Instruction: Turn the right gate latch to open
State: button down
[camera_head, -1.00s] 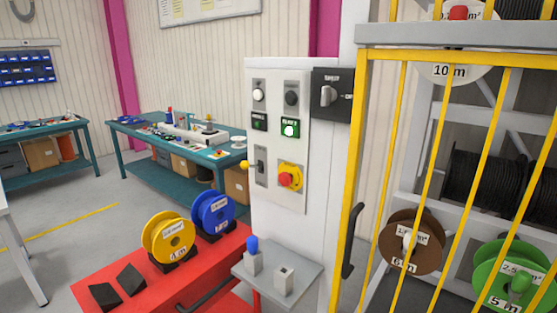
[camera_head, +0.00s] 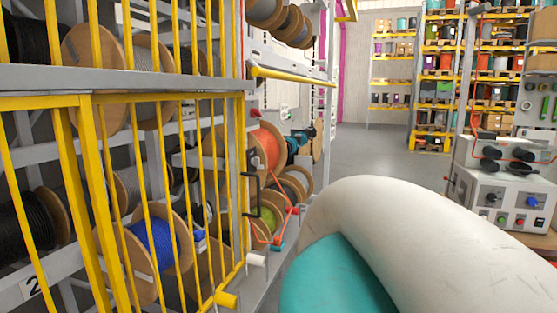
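A yellow barred gate (camera_head: 78,200) fills the left of the head view in front of the reel rack. A dark, handle-like part (camera_head: 252,168) shows near its right edge; I cannot tell whether it is the latch or how it is turned. No clear latch knob shows. My arm's large white and teal link (camera_head: 420,240) crosses the lower right close to the camera. My gripper is out of view, so its state and its place relative to the gate are hidden.
A yellow bar (camera_head: 290,75) juts out above. A grey control box (camera_head: 505,195) stands at the right. Open floor (camera_head: 375,155) leads to the back shelves (camera_head: 432,75).

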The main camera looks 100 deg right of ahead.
aim_at(255, 161)
jog(key=z, duration=2.25)
